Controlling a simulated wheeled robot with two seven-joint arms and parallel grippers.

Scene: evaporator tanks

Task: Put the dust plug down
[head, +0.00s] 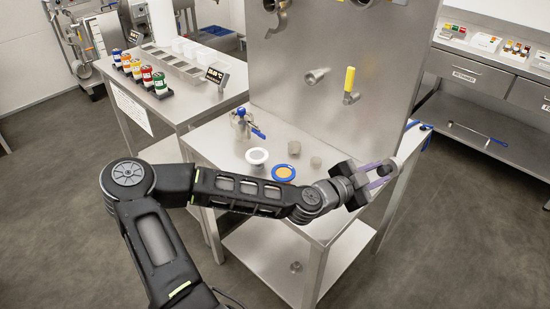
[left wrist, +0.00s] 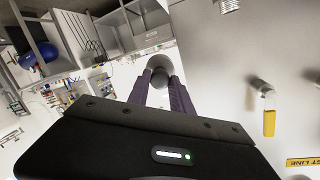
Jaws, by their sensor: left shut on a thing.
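The dust plug, a small grey round piece (left wrist: 157,76), sits between the purple fingertips of my left gripper (left wrist: 160,85) in the left wrist view. In the head view my left gripper (head: 385,171) reaches in over the right side of the steel table (head: 215,143) with its fingers shut on the plug. The plug is small there and partly covered by the fingers. I cannot tell its exact height above the table. My right gripper is not in view.
On the table stand a valve with a blue handle (head: 242,122), a white ring (head: 257,157), a blue-rimmed disc (head: 283,172) and small grey cups (head: 316,162). A steel panel (head: 320,45) with a yellow-handled valve (head: 349,82) rises behind. A side bench (head: 480,75) stands right.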

